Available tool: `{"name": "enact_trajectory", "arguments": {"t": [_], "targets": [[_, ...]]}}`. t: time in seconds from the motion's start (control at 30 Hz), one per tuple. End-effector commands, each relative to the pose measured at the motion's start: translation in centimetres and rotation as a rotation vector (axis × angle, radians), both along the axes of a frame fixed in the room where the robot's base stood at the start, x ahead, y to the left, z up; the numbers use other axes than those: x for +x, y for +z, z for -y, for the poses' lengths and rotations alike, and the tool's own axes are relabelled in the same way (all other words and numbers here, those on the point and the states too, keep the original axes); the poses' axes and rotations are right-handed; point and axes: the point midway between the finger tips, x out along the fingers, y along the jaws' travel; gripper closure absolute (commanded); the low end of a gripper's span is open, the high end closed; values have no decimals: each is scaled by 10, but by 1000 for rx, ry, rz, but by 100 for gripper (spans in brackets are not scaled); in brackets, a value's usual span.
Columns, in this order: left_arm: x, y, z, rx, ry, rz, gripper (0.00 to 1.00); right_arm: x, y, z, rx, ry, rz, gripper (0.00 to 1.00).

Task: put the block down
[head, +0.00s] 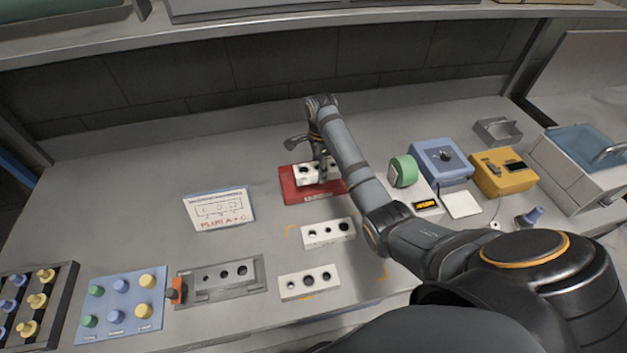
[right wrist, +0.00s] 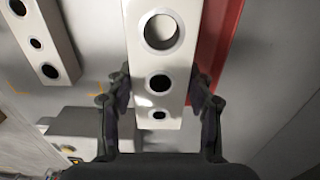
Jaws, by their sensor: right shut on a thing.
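My right gripper (head: 319,163) is shut on a white block (head: 305,175) with a row of three round holes of different sizes. In the right wrist view the fingers grip the block (right wrist: 158,60) from both sides near its smaller holes. The block is over the red tray (head: 312,196), whose red edge also shows beside it in the right wrist view (right wrist: 218,45). I cannot tell whether the block touches the tray. Two similar white blocks lie nearer me, an upper one (head: 328,233) and a lower one (head: 309,284). My left gripper is not in view.
A grey holed fixture (head: 190,277) with an orange lever and a blue peg board (head: 122,300) are at front left. A written card (head: 219,209) lies left of the tray. A green roll (head: 404,171), blue box (head: 440,162) and yellow box (head: 503,173) stand right.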

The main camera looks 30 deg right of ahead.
Motion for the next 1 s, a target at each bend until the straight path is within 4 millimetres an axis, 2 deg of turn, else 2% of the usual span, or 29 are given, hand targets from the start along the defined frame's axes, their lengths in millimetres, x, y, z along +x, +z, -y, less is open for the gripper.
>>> {"name": "enact_trajectory", "arguments": {"t": [0.1,0.23,0.47,0.6,0.7,1.0], "targets": [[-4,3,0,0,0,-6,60,17,-15,-3,1,1,2,100],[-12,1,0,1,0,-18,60,26,-26,-3,0,-1,3,100],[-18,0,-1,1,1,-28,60,30,-33,-4,0,-1,3,100],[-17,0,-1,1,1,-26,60,30,-55,-4,0,-1,0,100],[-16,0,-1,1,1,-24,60,30,-63,-5,0,-1,3,100],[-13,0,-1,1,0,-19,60,30,-65,-4,0,-1,4,100]]}}
